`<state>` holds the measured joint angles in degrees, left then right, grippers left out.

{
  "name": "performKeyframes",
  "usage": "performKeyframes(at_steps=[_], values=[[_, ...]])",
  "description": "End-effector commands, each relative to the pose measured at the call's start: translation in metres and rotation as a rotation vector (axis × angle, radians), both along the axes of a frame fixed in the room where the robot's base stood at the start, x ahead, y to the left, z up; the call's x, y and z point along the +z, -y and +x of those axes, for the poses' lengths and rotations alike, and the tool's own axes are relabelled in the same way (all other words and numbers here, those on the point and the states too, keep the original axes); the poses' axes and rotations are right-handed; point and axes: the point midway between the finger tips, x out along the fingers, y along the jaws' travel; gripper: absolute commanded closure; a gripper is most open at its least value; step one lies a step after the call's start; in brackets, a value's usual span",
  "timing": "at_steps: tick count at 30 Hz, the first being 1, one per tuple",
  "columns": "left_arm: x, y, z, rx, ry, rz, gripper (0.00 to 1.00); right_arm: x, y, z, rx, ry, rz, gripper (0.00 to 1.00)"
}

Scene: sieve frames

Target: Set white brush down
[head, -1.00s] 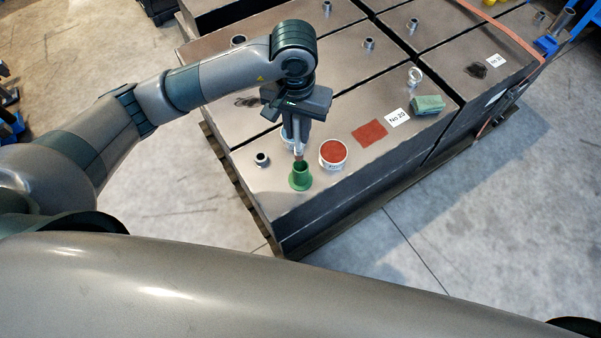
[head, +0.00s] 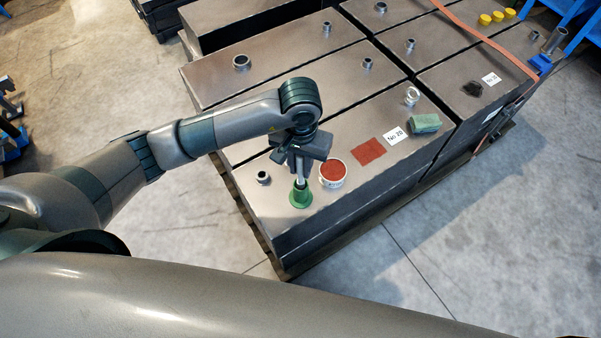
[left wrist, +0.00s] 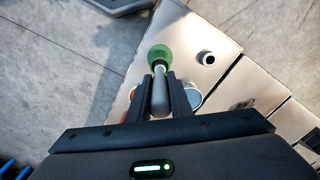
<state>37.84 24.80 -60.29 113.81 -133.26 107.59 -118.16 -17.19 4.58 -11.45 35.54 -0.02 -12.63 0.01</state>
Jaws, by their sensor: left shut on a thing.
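My left gripper (head: 301,171) points down at the near end of the tank top and is shut on the white brush (head: 300,182). In the left wrist view its fingers (left wrist: 160,76) close on the brush's pale grey handle (left wrist: 159,96). The green holder (head: 300,198) stands upright directly below, with a wide base; it also shows in the left wrist view (left wrist: 160,54). The brush's lower end is at or inside the holder's mouth; how deep is hidden. My right gripper is not in view.
A white tin with red paint (head: 333,174) stands close right of the holder. A pipe stub (head: 263,178) is to its left. The tank's front edge is near.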

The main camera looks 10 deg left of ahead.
Motion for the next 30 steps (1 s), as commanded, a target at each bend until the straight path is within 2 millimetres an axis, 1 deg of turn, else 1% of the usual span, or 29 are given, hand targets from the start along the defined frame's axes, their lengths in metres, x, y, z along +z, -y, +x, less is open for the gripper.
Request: performKeyframes(at_steps=[3, 13, 17, 21, 24, 30], values=[[-0.005, 0.0, 0.0, 0.0, 0.0, -0.001, 1.0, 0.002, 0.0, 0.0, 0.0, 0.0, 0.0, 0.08], [-0.007, 0.0, 0.0, 0.0, 0.0, -0.001, 1.0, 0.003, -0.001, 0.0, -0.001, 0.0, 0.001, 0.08], [-0.019, 0.0, -0.001, 0.002, -0.004, 0.0, 1.0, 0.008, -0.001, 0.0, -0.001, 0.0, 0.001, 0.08], [-0.037, 0.0, 0.0, 0.002, -0.003, -0.001, 1.0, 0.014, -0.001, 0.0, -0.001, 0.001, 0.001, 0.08], [-0.045, 0.0, 0.0, 0.001, -0.001, -0.001, 1.0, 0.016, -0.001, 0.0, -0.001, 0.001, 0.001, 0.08], [-0.047, 0.0, 0.0, -0.001, 0.001, 0.0, 1.0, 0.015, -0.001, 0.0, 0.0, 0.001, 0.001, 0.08]])
